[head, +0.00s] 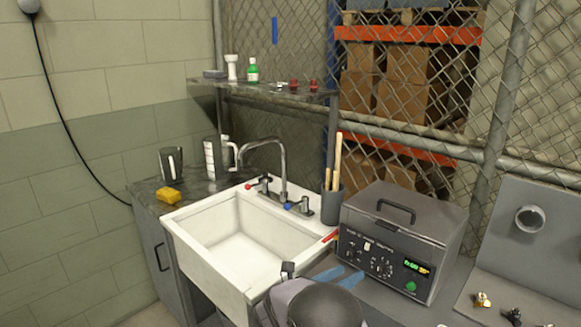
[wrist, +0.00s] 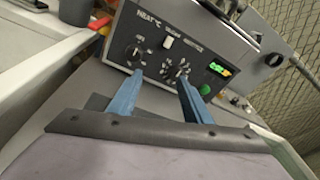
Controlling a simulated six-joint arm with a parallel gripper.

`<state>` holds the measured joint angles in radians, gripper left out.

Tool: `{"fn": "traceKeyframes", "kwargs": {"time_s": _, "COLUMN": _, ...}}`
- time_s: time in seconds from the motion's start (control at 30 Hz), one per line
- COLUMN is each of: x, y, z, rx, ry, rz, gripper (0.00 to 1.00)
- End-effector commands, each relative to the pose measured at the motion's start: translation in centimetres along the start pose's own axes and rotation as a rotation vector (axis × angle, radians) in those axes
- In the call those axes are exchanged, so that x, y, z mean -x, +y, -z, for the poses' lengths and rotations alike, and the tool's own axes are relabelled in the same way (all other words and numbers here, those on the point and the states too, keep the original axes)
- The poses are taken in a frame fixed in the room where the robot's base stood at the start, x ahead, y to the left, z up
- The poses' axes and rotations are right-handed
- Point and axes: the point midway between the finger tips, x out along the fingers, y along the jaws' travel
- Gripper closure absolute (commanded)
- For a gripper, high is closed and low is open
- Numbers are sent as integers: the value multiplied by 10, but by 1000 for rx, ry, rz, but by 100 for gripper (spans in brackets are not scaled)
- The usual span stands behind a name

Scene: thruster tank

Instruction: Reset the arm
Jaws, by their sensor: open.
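My gripper (head: 350,272) is low in the head view, over the counter in front of the grey tank machine. Its two blue fingers also show in the wrist view (wrist: 160,75), apart with nothing between them. The machine (head: 395,245) has a top handle, knobs, a lit green display and a green button. In the wrist view its front panel (wrist: 150,45) lies just beyond the fingertips. I cannot tell whether the fingers touch it. The rest of my arm fills the bottom of the head view and hides part of the counter.
A white sink (head: 240,240) with a tall faucet (head: 283,165) is left of the machine. A dark cup (head: 331,205) with wooden sticks stands between them. A yellow sponge (head: 168,195) lies on the left counter. A grey panel (head: 530,230) stands at right. A wire fence is behind.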

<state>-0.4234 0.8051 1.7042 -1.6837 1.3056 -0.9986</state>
Motion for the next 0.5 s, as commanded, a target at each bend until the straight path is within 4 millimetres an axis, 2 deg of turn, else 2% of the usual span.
{"fn": "traceKeyframes", "kwargs": {"time_s": 0.03, "x": -1, "y": -30, "z": -12, "rx": -68, "ry": 70, "rz": 36, "gripper": 55}}
{"fn": "traceKeyframes", "kwargs": {"time_s": 0.17, "x": 6, "y": -102, "z": -6, "rx": -303, "ry": 296, "rz": 160, "gripper": 55}}
{"fn": "traceKeyframes", "kwargs": {"time_s": 0.2, "x": 12, "y": -125, "z": -4, "rx": -391, "ry": 370, "rz": 210, "gripper": 55}}
{"fn": "traceKeyframes", "kwargs": {"time_s": 0.27, "x": 26, "y": -158, "z": 2, "rx": -532, "ry": 478, "rz": 294, "gripper": 55}}
{"fn": "traceKeyframes", "kwargs": {"time_s": 0.3, "x": 38, "y": -178, "z": 5, "rx": -629, "ry": 547, "rz": 353, "gripper": 55}}
{"fn": "traceKeyframes", "kwargs": {"time_s": 0.4, "x": 73, "y": -220, "z": 10, "rx": -879, "ry": 702, "rz": 516, "gripper": 55}}
{"fn": "traceKeyframes", "kwargs": {"time_s": 0.5, "x": 114, "y": -252, "z": 10, "rx": -1141, "ry": 835, "rz": 700, "gripper": 55}}
